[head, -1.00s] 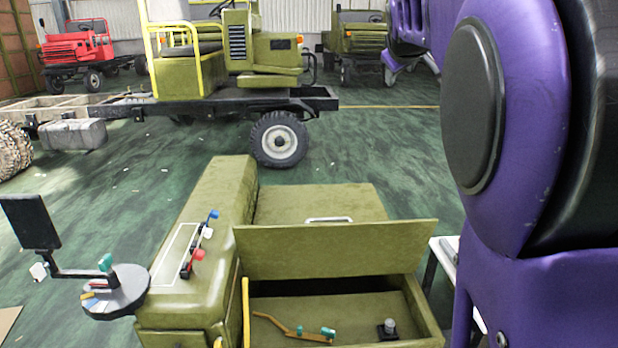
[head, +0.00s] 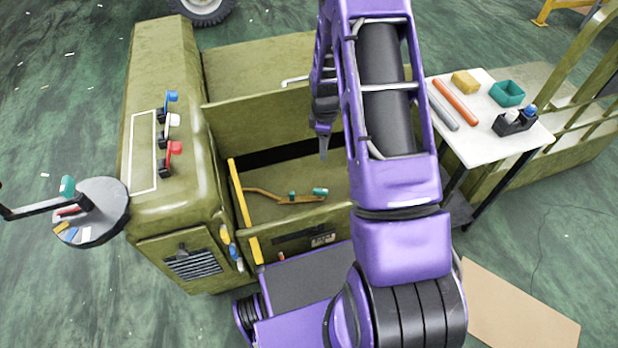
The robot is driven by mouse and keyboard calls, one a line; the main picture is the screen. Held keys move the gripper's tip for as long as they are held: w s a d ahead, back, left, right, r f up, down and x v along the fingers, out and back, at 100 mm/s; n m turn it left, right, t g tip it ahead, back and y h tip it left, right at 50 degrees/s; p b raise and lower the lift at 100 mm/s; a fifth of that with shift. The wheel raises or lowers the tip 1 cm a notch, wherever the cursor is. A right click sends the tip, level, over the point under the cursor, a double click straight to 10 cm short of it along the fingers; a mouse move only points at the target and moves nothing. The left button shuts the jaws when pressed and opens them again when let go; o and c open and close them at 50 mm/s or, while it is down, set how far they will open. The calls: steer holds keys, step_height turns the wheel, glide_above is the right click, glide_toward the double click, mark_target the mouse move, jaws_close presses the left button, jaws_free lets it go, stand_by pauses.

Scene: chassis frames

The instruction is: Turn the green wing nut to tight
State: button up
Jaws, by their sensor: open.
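A green, teal-toned wing nut (head: 67,186) stands on a grey round disc (head: 100,205) at the left of the olive cab body. A dark arm (head: 35,207) runs from the disc to the left edge. A red pointer-like piece and yellow, blue and white marks lie near the nut; its exact setting is too small to read. My gripper (head: 323,150) points down over the open olive compartment, well to the right of the nut. It is open and holds nothing visible; its fingers look narrow from here. Another teal piece (head: 320,191) lies in the compartment by a brown lever (head: 262,193).
Blue, white and red levers (head: 172,148) stand on the cab's top, between nut and gripper. A yellow bar (head: 240,200) edges the compartment. A white table (head: 475,145) with rods, a teal tray and a dark caddy stands at the right.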

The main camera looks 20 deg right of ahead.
mark_target(320, 189)
steer(key=f, duration=0.6)
steer(key=f+b, duration=0.1)
steer(key=f, duration=0.5)
steer(key=a+f, duration=0.1)
steer(key=f, duration=0.6)
steer(key=shift+s+b, duration=0.35)
steer(key=shift+s, duration=0.05)
jaws_close()
